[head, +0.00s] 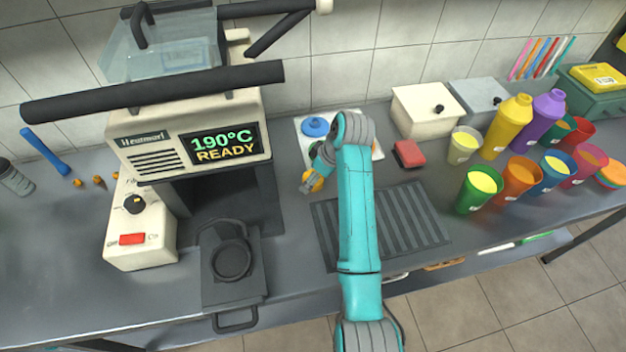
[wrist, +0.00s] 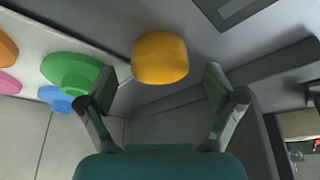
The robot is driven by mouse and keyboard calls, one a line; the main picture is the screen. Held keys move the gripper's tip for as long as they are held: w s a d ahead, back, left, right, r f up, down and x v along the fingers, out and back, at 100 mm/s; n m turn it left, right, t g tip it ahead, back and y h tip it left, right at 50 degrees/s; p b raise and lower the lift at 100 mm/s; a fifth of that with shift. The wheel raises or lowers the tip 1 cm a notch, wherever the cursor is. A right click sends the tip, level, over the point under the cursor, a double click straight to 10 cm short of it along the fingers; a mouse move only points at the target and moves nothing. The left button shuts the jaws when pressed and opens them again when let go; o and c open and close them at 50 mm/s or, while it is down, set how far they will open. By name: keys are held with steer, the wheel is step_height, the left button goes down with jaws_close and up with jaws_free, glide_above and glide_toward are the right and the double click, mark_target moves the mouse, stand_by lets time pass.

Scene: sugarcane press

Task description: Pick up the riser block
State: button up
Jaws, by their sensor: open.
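A yellow rounded block (head: 313,181), likely the riser block, sits on the grey counter just in front of the white mat, beside my gripper (head: 318,171). My arm partly covers this area in the head view. In the wrist view, the yellow block (wrist: 160,57) is ahead of my open gripper (wrist: 159,82), roughly centred between the two fingers. Both fingers are apart from it, and nothing is held.
Several coloured discs lie on the white mat (head: 305,131), close to the left finger in the wrist view. The heat press (head: 190,130) stands left. A ribbed dark mat (head: 410,225), a red block (head: 408,154) and several filled cups are to the right.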

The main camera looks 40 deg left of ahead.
steer(key=shift+a+f, duration=0.1)
steer(key=shift+f, duration=0.2)
steer(key=c, duration=1.3)
steer(key=shift+o, duration=0.2)
